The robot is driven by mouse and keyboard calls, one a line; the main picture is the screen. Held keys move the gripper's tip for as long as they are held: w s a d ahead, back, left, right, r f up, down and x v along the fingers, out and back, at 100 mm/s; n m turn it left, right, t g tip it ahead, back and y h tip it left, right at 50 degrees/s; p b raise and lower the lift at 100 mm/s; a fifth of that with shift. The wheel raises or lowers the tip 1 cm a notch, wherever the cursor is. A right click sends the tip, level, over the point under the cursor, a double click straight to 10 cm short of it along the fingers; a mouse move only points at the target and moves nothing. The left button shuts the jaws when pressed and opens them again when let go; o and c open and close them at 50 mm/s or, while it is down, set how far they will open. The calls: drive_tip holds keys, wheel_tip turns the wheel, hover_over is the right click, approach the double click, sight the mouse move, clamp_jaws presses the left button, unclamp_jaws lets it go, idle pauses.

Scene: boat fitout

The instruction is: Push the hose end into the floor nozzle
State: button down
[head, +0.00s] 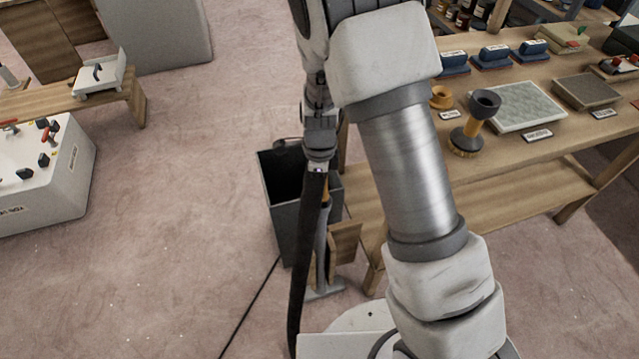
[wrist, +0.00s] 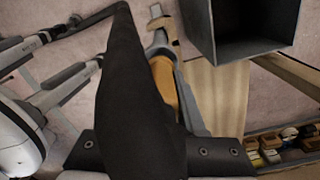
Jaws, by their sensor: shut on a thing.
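My gripper (head: 318,160) is shut on a black hose (head: 308,250), which hangs down from it toward the floor at the lower left. In the wrist view the hose (wrist: 135,85) fills the middle, between the dark jaws (wrist: 155,155). A grey upright tube with an orange section and a flat foot, apparently the floor nozzle (head: 321,240), stands just right of the hose. In the wrist view its orange section (wrist: 165,85) lies beside and partly behind the hose. The hose end and the nozzle's mouth are hidden, so I cannot tell whether they touch.
A dark open bin (head: 284,225) stands directly behind the nozzle, with a wooden board (head: 345,245) to the right. A wooden workbench (head: 545,125) with trays and small parts fills the right. A white machine (head: 50,180) is at the left. The floor between is clear except a thin cable.

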drive_tip(key=shift+s+f+b, duration=0.1)
drive_tip(key=shift+f+b, duration=0.6)
drive_tip(key=shift+f, duration=0.5)
drive_tip(key=c, duration=0.6)
unclamp_jaws()
drive_tip(key=shift+o, duration=0.9)
drive_tip(key=shift+s, duration=0.1)
drive_tip(key=shift+f, duration=0.1)
